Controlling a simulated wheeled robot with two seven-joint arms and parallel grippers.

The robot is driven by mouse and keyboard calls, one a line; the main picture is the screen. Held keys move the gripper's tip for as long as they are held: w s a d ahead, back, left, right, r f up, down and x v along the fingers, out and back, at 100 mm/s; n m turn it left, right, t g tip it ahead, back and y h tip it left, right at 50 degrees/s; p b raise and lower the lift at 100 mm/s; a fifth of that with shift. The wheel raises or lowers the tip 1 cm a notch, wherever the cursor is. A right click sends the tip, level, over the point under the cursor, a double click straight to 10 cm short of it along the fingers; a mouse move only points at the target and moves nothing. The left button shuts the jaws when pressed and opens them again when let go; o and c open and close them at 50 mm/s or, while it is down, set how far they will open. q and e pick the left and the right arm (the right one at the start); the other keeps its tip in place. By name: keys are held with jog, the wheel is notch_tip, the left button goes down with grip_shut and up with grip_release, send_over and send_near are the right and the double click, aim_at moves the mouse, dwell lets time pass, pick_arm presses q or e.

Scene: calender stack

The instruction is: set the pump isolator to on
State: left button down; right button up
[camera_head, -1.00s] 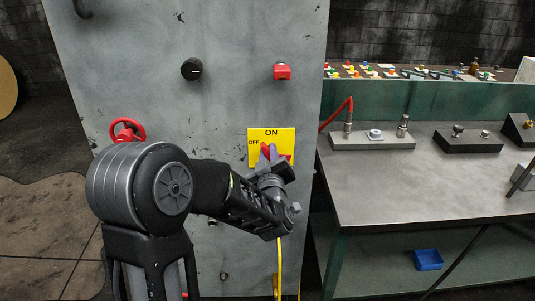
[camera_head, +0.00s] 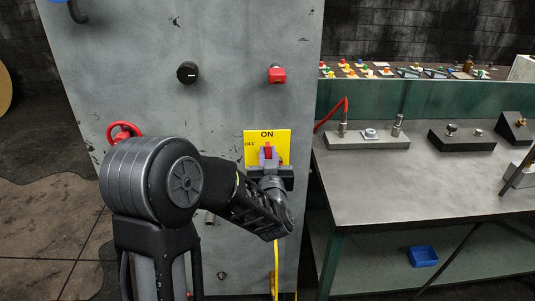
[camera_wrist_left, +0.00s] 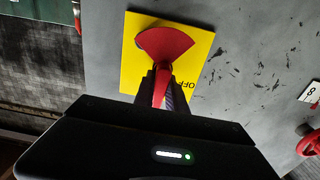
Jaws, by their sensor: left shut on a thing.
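The pump isolator is a yellow plate (camera_head: 283,138) on the grey panel, marked ON at the top and OFF at the left. Its red handle (camera_head: 268,150) stands about upright below the ON mark. My left gripper (camera_head: 268,160) is shut on the handle and hides its lower part. In the left wrist view the gripper (camera_wrist_left: 161,93) has the red handle (camera_wrist_left: 162,80) between its fingers, with a red fan-shaped part (camera_wrist_left: 165,45) beyond on the yellow plate (camera_wrist_left: 132,62). My right gripper is not in view.
A black knob (camera_head: 187,72) and a red button (camera_head: 276,75) sit higher on the panel (camera_head: 225,105). A red handwheel (camera_head: 124,131) is at its left, behind my arm. A yellow cable (camera_head: 276,268) hangs below the plate. A workbench (camera_head: 400,185) stands at the right.

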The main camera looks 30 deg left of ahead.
pick_arm(q)
jog(key=shift+f, duration=0.1)
jog(key=c, duration=1.4)
grip_release()
jog(key=shift+o, duration=0.2)
jog(key=shift+d, duration=0.1)
jog(key=b+v, duration=0.1)
jog(key=v, duration=0.6)
jog(key=shift+s+d, duration=0.2)
jog(key=shift+s, duration=0.1)
